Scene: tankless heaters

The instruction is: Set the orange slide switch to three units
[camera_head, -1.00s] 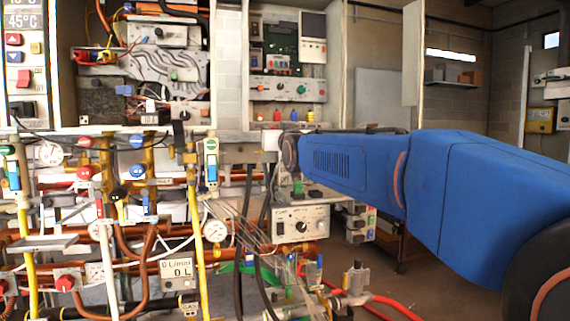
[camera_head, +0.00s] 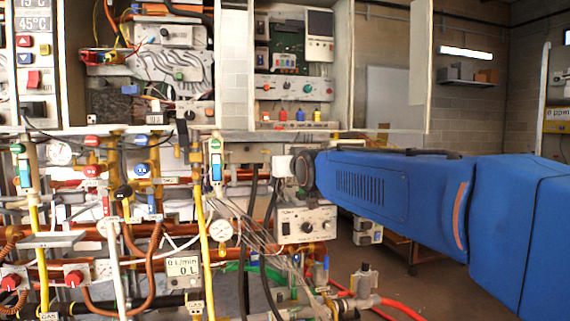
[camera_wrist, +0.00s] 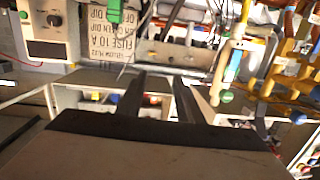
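I cannot pick out an orange slide switch with certainty in either view. My gripper (camera_wrist: 158,82) shows in the wrist view as two dark fingers held apart, with nothing between them. Its fingers point toward a grey-white panel. A green slider (camera_wrist: 114,11) and a printed label plate (camera_wrist: 106,36) are above and left of the fingertips. In the head view, my blue arm reaches in from the right. My fingers are not clear there, and the arm covers part of the wall behind it.
A dial box (camera_head: 306,227) sits below the arm's end. Dense pipes and hanging hoses, with a round gauge (camera_head: 220,231), fill the left and centre. An open cabinet with a control panel (camera_head: 294,88) is above the arm. The floor (camera_head: 450,285) at lower right looks clear.

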